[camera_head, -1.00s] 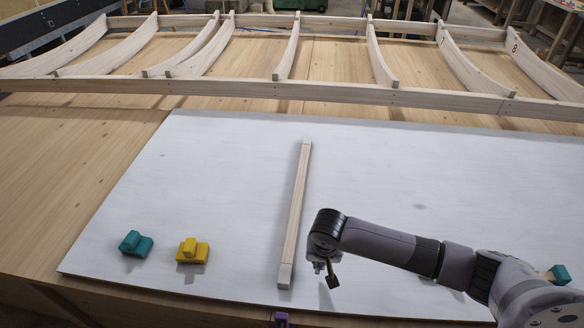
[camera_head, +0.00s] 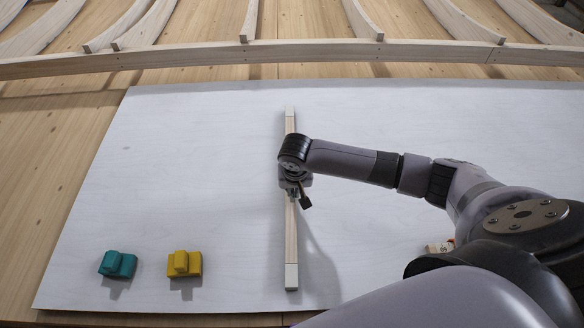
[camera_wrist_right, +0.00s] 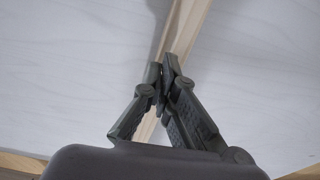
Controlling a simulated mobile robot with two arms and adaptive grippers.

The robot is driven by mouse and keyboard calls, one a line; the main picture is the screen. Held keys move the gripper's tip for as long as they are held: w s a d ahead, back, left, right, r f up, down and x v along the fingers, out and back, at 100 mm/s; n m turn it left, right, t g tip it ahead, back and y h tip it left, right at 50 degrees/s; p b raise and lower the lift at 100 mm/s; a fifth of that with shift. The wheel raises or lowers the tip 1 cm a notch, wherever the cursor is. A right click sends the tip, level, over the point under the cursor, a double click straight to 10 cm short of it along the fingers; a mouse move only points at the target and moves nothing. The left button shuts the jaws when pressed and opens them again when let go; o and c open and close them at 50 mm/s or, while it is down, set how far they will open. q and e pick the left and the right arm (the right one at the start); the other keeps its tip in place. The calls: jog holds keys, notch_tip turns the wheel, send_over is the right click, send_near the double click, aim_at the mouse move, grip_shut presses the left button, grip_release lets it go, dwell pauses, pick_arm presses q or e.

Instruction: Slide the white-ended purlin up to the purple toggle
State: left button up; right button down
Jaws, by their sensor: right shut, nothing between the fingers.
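The white-ended purlin (camera_head: 291,235) is a long pale wooden bar lying on the white board, running away from me. Its near end (camera_head: 291,276) is white, and its far end is also paler. My right gripper (camera_head: 293,191) is over the middle of the purlin, fingers shut with nothing between them. In the right wrist view the shut fingertips (camera_wrist_right: 167,74) overlap the purlin (camera_wrist_right: 189,22); I cannot tell whether they touch it. The purple toggle is not in view now. My left gripper is not in view.
The white board (camera_head: 180,150) has wide free room around the purlin. A teal block (camera_head: 117,264) and a yellow block (camera_head: 185,263) sit at its near left. A timber rail (camera_head: 200,58) with curved ribs lies beyond. A small marked piece (camera_head: 438,247) shows partly behind my arm.

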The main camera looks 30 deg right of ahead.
jog(key=w+d, duration=0.1)
jog(key=w, duration=0.1)
jog(key=w+d, duration=0.1)
jog(key=w, duration=0.2)
jog(key=w+d+p, duration=0.1)
jog(key=w, duration=0.1)
jog(key=shift+w+d, duration=0.3)
jog(key=shift+w, duration=0.1)
jog(key=shift+s+f, duration=0.1)
jog(key=shift+f, duration=0.2)
jog(key=shift+s+f, duration=0.1)
jog(key=shift+f, duration=0.35)
jog(key=shift+f, duration=0.1)
jog(key=shift+s, duration=0.1)
